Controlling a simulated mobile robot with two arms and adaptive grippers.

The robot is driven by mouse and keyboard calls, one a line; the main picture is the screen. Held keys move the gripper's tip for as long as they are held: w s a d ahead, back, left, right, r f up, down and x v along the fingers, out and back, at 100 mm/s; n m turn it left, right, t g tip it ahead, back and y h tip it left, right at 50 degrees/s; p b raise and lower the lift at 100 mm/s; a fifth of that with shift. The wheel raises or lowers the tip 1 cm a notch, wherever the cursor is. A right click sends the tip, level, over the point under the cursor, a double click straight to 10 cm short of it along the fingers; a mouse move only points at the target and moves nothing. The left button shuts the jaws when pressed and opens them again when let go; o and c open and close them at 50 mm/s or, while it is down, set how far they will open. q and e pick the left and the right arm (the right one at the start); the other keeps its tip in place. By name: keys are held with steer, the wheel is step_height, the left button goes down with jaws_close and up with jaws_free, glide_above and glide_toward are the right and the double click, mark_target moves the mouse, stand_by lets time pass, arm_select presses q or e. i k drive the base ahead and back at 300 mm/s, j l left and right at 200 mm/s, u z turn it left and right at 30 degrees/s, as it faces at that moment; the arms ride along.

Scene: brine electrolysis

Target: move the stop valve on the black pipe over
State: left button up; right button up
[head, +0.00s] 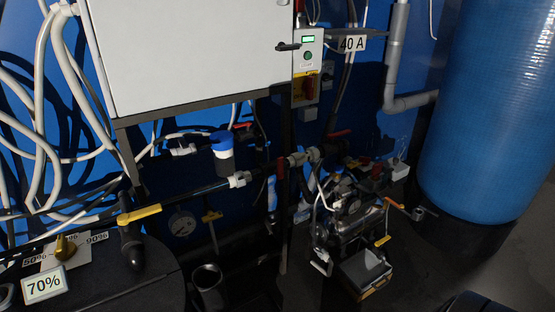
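The black pipe (207,189) runs from the lower left up to a white fitting (240,179) near the middle of the head view. A stop valve with a yellow lever (139,213) sits on its left part, above a dark tank lid. The lever lies roughly along the pipe, rising slightly to the right. A dark upright fitting (131,245) stands just below the lever. Further right on the same line is a red handle (280,168), upright. Neither of my grippers can be made out, and nothing is seen touching the yellow lever.
A grey cabinet (195,50) overhangs the pipe. Loose white hoses (40,110) hang at the left. A 70% sign (44,284) and a brass knob (65,248) are on the tank lid. Pump equipment (350,215) stands right of centre; a blue tank (490,110) stands far right.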

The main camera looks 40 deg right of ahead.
mark_target(280, 175)
steer(key=z, duration=1.25)
